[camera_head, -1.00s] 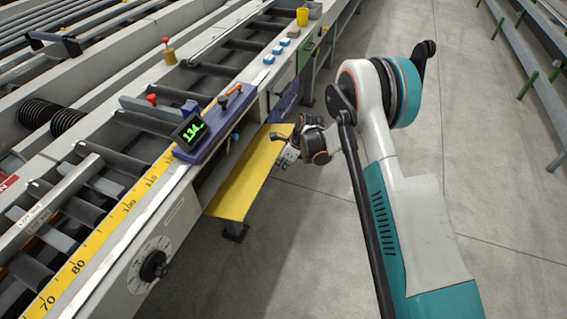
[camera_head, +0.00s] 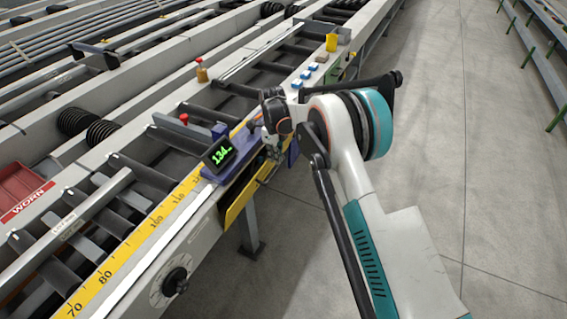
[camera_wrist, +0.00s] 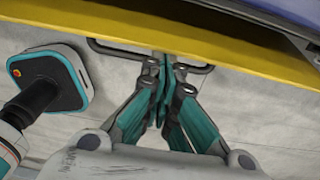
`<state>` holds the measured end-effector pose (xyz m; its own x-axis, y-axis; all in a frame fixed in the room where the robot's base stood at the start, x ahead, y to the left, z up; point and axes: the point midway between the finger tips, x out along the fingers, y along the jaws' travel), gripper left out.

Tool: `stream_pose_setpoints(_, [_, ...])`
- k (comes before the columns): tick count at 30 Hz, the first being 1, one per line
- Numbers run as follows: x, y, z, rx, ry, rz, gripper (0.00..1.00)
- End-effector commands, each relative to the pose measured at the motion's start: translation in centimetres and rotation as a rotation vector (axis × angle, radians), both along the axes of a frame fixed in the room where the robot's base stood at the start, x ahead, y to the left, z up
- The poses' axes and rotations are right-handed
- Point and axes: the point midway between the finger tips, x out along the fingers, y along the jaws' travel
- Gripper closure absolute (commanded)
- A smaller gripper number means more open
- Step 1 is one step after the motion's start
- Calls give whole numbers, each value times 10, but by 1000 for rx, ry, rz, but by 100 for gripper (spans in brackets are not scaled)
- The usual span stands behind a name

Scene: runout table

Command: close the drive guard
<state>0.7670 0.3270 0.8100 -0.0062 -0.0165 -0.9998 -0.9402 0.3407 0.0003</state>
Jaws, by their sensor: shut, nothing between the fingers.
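The drive guard is a yellow panel (camera_head: 238,207) on the aisle side of the runout table, below the digital display. It stands steeply, close to the table side; I cannot tell whether it is fully closed. In the wrist view its yellow edge (camera_wrist: 225,48) crosses the top, with a dark bar handle (camera_wrist: 110,50) along it. My gripper (camera_wrist: 164,64) is shut and empty, its fingertips at the handle and the yellow edge. I cannot tell whether they touch. In the head view my wrist partly hides the guard's far end.
The display (camera_head: 219,154) reads 134 and stands on a blue carriage beside the yellow scale (camera_head: 140,232). A dial knob (camera_head: 175,281) is on the near table side. The aisle floor (camera_head: 440,180) is clear.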

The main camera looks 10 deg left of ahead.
Motion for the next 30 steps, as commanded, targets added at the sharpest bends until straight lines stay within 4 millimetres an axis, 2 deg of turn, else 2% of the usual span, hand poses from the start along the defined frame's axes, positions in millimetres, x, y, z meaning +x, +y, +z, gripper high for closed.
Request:
stream_pose_setpoints(6, [6,16,7,1,0,0,100])
stream_pose_setpoints(12, [9,24,10,1,0,-1,100])
stream_pose_setpoints(30, [10,26,11,1,0,-1,100])
